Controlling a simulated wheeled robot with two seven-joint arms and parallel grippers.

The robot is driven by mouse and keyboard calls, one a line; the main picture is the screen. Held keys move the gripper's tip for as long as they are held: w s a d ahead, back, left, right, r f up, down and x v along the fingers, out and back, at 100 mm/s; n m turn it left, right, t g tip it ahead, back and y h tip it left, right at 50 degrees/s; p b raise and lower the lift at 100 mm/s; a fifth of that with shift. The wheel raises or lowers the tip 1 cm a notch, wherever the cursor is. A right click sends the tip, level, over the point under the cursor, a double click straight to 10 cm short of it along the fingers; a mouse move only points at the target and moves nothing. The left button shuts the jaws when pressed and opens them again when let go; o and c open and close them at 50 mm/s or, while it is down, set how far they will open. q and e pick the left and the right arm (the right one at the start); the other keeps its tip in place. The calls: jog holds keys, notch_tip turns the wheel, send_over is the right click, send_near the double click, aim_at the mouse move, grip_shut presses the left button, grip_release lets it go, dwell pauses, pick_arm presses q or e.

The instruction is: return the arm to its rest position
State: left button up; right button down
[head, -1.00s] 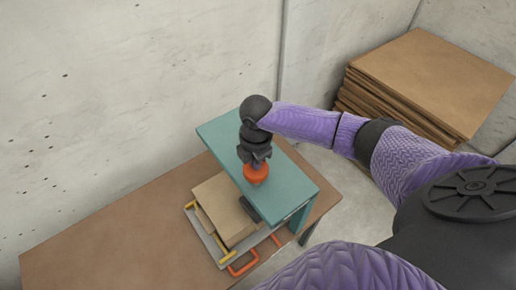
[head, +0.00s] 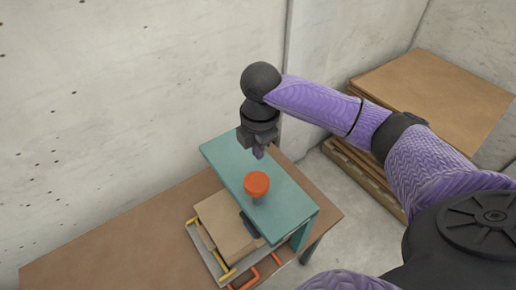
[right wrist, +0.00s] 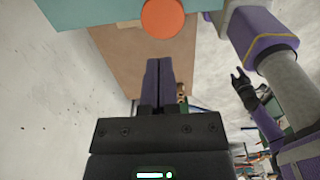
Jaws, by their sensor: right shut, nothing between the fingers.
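My right gripper (head: 258,153) is shut and empty. In the head view it is raised above the back part of the teal stand (head: 285,195), apart from the orange knob (head: 257,184). The knob sits on top of the teal stand. In the right wrist view the shut fingers (right wrist: 158,80) point toward the brown table, with the orange knob (right wrist: 162,18) at the top edge. My left gripper is not in the head view. A dark gripper (right wrist: 243,85) on an arm shows at the right of the right wrist view; its jaws look spread.
A cardboard box (head: 225,222) lies in a grey tray with yellow and orange handles, partly under the teal stand. They rest on a brown table (head: 110,245) against a concrete wall (head: 120,90). Stacked brown boards (head: 435,90) stand at the right.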

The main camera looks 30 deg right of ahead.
dwell(0.4)
jog(key=s+a+f+m+t+y, duration=0.2)
jog(key=s+a+f+m, duration=0.45)
jog(key=s+a, duration=0.35)
jog(key=s+d+f+m+t+h, duration=0.15)
jog(key=s+d+m, duration=0.25)
jog(key=s+m, duration=0.55)
notch_tip(320, 180, down, 34)
jog(key=g+b, duration=0.2)
jog(key=b, duration=1.5)
jog(key=s+d+f+b, duration=0.1)
jog(key=s+f+b, duration=0.3)
jog(key=f, duration=0.4)
jog(key=s+d+f+g+b, duration=0.1)
jog(key=s+f+b, duration=0.4)
jog(key=f, duration=0.4)
jog(key=s+d+f+b, duration=0.1)
jog(key=s+f+b, duration=0.3)
jog(key=f, duration=0.4)
jog(key=shift+s+f+h, duration=0.15)
jog(key=shift+s+h, duration=0.2)
jog(key=shift+s, duration=0.4)
